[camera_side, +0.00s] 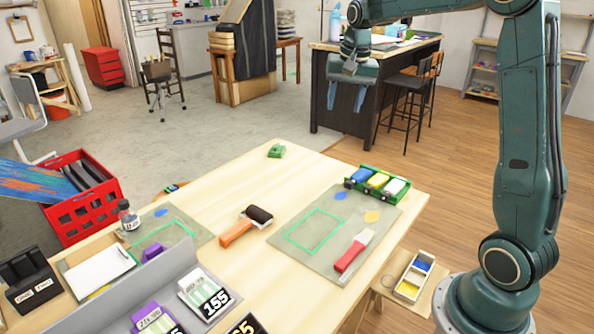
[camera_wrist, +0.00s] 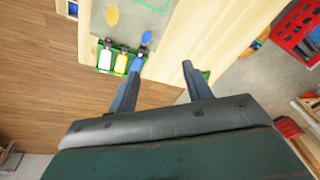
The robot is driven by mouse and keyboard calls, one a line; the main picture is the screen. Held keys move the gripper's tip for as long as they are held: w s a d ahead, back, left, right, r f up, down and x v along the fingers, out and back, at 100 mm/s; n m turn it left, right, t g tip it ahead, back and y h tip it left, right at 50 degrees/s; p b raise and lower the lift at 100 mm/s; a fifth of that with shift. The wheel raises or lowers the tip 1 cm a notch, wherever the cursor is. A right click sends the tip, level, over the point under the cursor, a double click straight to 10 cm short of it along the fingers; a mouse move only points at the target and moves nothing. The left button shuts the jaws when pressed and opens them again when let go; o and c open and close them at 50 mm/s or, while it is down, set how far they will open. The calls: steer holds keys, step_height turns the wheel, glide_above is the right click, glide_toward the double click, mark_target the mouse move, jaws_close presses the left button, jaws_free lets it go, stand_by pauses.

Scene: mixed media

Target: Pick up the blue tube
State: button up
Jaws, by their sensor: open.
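The blue tube (camera_side: 361,175) lies in a green holder (camera_side: 377,193) at the table's back right edge, beside a yellow tube (camera_side: 379,180) and a white tube (camera_side: 395,186). In the wrist view the blue tube (camera_wrist: 138,64) sits at the right end of the row, and my left finger partly covers it. My gripper (camera_side: 346,101) is open and empty, high above and beyond the table's back edge, fingers pointing down. In the wrist view my gripper (camera_wrist: 162,67) shows both fingers spread apart.
A red crate (camera_side: 85,199) stands left. The space between gripper and holder looks clear.

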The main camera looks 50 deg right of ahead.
steer(key=w+d+f+m+g, duration=0.1)
steer(key=w+d+f+m, duration=0.25)
steer(key=d+f, duration=0.5)
steer(key=m+g+y, duration=0.1)
steer(key=m, duration=0.3)
glide_above(361, 174)
step_height(361, 174, down, 10)
steer(key=shift+w+f, duration=0.15)
steer(key=shift+w, duration=0.1)
steer(key=shift+f, duration=4.3)
steer(key=shift+s+d+f, duration=0.1)
steer(key=shift+f, duration=2.45)
steer(key=c, duration=0.4)
